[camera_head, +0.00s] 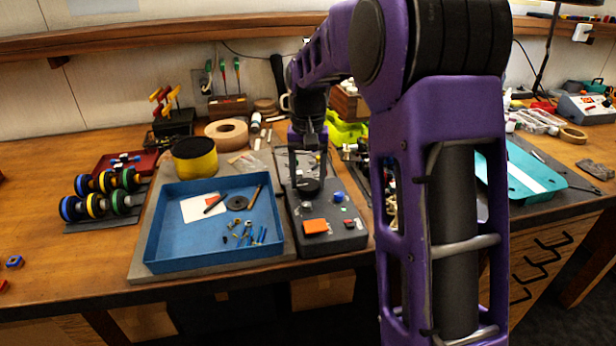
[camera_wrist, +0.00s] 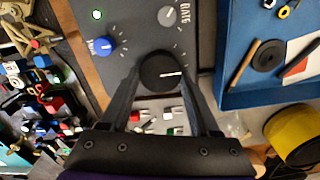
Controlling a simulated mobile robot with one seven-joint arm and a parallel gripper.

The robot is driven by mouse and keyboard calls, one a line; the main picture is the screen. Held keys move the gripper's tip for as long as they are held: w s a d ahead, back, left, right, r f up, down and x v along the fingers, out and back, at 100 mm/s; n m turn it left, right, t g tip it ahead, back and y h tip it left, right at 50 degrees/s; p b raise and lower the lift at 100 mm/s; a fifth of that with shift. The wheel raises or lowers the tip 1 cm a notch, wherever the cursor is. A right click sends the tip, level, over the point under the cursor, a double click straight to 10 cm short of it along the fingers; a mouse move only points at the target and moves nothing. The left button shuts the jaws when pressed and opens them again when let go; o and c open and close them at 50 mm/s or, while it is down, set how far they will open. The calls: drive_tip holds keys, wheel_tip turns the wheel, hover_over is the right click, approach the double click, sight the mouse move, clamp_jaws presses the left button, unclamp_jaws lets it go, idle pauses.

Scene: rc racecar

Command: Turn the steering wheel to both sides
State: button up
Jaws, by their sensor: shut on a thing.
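The steering wheel (camera_wrist: 161,72) is a round black knob with a white line, on a dark grey control box (camera_head: 332,239). The white line points to the right in the wrist view. In the head view the wheel (camera_head: 308,188) shows low between my fingers. My gripper (camera_wrist: 160,86) comes down from above, with one finger on each side of the wheel, and is shut on it. It also shows in the head view (camera_head: 307,180). The exact finger contact is hard to see.
The box also carries a blue knob (camera_wrist: 105,46), a grey knob (camera_wrist: 167,16) and an orange block (camera_head: 316,226). A blue tray (camera_head: 165,258) with small parts stands left of the box. A yellow-black round container (camera_head: 195,160) stands behind the tray.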

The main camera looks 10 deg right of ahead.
sight(306, 183)
drive_tip(key=shift+r, duration=0.15)
drive_tip(key=n+p, duration=0.3)
drive_tip(key=n, duration=0.1)
drive_tip(key=shift+a+n, duration=0.1)
drive_tip(key=shift+n, duration=0.3)
drive_tip(key=shift+n+p, duration=0.9)
drive_tip(key=shift+n, duration=1)
drive_tip(key=shift+a, duration=0.1)
drive_tip(key=o, duration=1.4)
drive_tip(key=shift+c, duration=0.2)
wheel_tip(306, 183, up, 17)
drive_tip(key=p, duration=0.2)
drive_tip(key=shift+r, duration=0.15)
